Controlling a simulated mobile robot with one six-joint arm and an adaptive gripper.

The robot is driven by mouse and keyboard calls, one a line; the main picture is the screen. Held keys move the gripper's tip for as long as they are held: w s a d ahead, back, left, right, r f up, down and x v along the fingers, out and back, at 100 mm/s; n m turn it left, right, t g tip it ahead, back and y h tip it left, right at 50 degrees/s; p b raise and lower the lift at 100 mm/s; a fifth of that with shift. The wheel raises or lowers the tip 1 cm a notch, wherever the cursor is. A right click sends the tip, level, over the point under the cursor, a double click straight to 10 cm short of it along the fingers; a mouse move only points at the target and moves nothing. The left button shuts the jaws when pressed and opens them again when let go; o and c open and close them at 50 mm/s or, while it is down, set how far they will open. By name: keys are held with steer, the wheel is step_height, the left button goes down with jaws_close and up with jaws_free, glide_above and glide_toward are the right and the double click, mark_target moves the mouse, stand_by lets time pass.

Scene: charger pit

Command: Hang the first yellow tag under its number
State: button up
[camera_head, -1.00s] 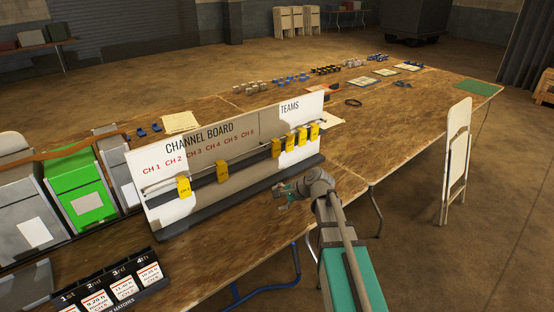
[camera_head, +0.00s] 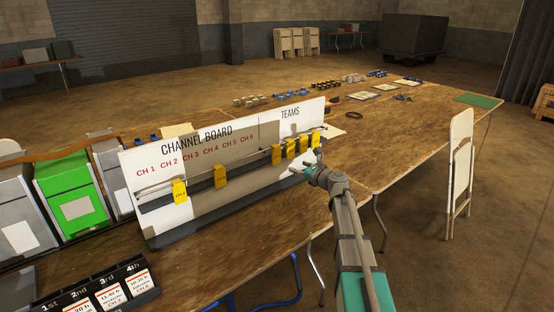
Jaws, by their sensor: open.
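The white channel board (camera_head: 202,206) stands on the wooden table, with red labels CH 1 to CH 6 on the left and TEAMS on the right. One yellow tag (camera_head: 179,191) hangs on the rail below the CH 1 to CH 2 labels. A second yellow tag (camera_head: 220,176) hangs further right, below the middle labels. Several yellow tags hang under TEAMS, the leftmost one (camera_head: 276,154) a little apart from the rightmost (camera_head: 315,138). My gripper (camera_head: 303,168) is open and appears empty, in front of the board's right part, just below the TEAMS tags. Contact cannot be told.
A green box (camera_head: 72,190) and grey boxes stand left of the board. A black stand with cards (camera_head: 100,292) is at the front left. A white folding chair (camera_head: 459,165) stands right of the table (camera_head: 405,135). Small parts and papers lie at the table's far end.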

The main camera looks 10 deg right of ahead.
mark_target(277, 153)
steer(key=b+x, duration=0.1)
steer(key=x, duration=1.2)
steer(key=shift+f, duration=0.1)
steer(key=c, duration=0.9)
steer(key=shift+r+p, duration=0.3)
steer(key=shift+r, duration=0.15)
steer(key=shift+r+p, duration=0.35)
steer(key=shift+r, duration=0.15)
steer(key=shift+s, duration=0.15)
